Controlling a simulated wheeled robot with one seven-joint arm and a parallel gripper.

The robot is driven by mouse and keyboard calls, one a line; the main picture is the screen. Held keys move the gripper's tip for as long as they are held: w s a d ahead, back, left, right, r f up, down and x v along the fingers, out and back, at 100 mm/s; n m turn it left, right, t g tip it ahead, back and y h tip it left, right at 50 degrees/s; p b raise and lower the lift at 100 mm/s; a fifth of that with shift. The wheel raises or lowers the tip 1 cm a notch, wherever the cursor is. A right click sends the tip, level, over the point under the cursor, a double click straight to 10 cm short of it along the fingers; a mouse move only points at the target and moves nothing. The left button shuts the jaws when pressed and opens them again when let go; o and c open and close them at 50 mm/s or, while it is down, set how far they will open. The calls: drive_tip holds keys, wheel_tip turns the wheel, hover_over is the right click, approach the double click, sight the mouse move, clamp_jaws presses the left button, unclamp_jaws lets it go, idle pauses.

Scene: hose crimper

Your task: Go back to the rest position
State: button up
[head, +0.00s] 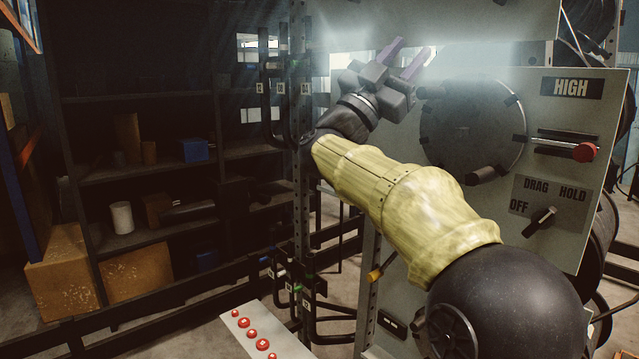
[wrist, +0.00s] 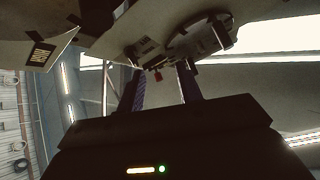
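My gripper (head: 408,60) is raised at the top middle of the head view, in front of the machine's grey panel (head: 560,110). Its two purple fingers are spread apart with nothing between them. In the wrist view the fingers (wrist: 157,92) also stand apart and empty, with part of the machine (wrist: 185,45) beyond them. My yellow-sleeved arm reaches up and left from the lower right and hides part of the panel. I cannot tell the exact distance between the gripper and the panel.
The panel carries a red-knobbed lever (head: 583,152) and a black drag knob (head: 541,221). A rack of hoses (head: 301,150) stands left of the arm. Dark shelves (head: 150,175) with boxes are further left. A white strip with several red buttons (head: 262,344) is below.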

drive_tip(key=w+a+f+n+t+y, duration=0.2)
drive_tip(key=w+f+n+y, duration=0.1)
drive_tip(key=f+n+y, duration=0.4)
drive_tip(key=w+a+f+n+t+y, duration=0.2)
drive_tip(key=w+f+n+t+y, duration=0.1)
drive_tip(key=f+n+y, duration=0.45)
drive_tip(key=w+a+f+n+t+y, duration=0.25)
drive_tip(key=f+n+y, duration=0.25)
drive_tip(key=f+y, duration=0.4)
drive_tip(key=s+d+f+g, duration=0.1)
drive_tip(key=s+f+g, duration=0.25)
drive_tip(key=f, duration=0.65)
drive_tip(key=s+d+f+g, duration=0.1)
drive_tip(key=s+f+g, duration=0.25)
drive_tip(key=f, duration=0.65)
drive_tip(key=s+d+f+g, duration=0.2)
drive_tip(key=s+f+g, duration=0.3)
drive_tip(key=s+f, duration=0.3)
drive_tip(key=s+d+f+m+g, duration=0.1)
drive_tip(key=s+d+f+g, duration=0.1)
drive_tip(key=s+f+g, duration=0.3)
drive_tip(key=s+f, duration=0.4)
drive_tip(key=s, duration=0.5)
drive_tip(key=shift+f, duration=0.15)
drive_tip(key=shift+g, duration=0.25)
